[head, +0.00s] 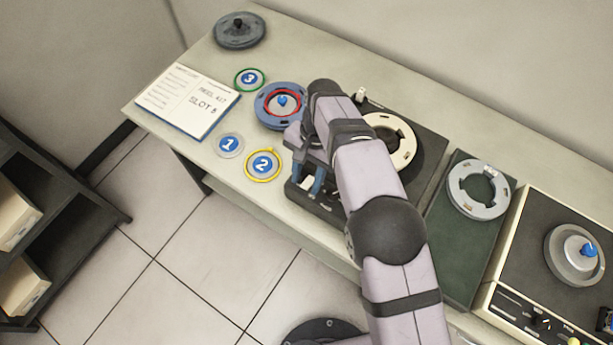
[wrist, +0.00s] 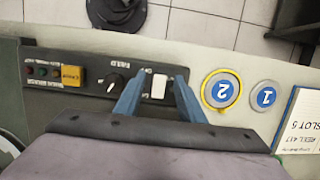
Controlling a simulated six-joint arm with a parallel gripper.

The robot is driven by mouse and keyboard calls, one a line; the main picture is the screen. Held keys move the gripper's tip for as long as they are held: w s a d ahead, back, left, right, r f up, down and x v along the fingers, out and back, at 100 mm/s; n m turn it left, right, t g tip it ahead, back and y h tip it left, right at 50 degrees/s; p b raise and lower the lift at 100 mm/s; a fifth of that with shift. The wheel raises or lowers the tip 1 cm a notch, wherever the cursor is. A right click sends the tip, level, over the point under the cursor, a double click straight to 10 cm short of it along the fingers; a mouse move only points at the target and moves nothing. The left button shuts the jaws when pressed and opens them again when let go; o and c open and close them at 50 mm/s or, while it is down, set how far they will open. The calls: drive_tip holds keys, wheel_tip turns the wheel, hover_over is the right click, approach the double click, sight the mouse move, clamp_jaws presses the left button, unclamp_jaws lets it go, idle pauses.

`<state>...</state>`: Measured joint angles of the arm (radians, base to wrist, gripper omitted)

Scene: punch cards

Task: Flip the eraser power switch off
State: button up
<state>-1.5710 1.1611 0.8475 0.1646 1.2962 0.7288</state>
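The eraser is a black box (head: 428,160) on the bench, partly hidden behind my arm. Its front panel (wrist: 97,88) shows in the wrist view with a yellow button, a black knob and a white rocker switch (wrist: 159,86). My gripper (wrist: 160,80) is open and empty, its two blue fingers apart with the white switch between them in the picture. I cannot tell whether the fingers touch the panel, or which way the switch is set. In the head view my gripper (head: 309,178) is over the panel's left end.
Numbered discs 1 (head: 229,144), 2 (head: 262,164) and 3 (head: 249,78) lie left of the eraser, near a blue reel (head: 268,118) and an open booklet (head: 188,100).

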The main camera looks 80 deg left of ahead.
sight(310, 180)
drive_tip(key=shift+r, duration=0.1)
drive_tip(key=b+v, duration=0.2)
drive_tip(key=v, duration=0.5)
idle(0.6)
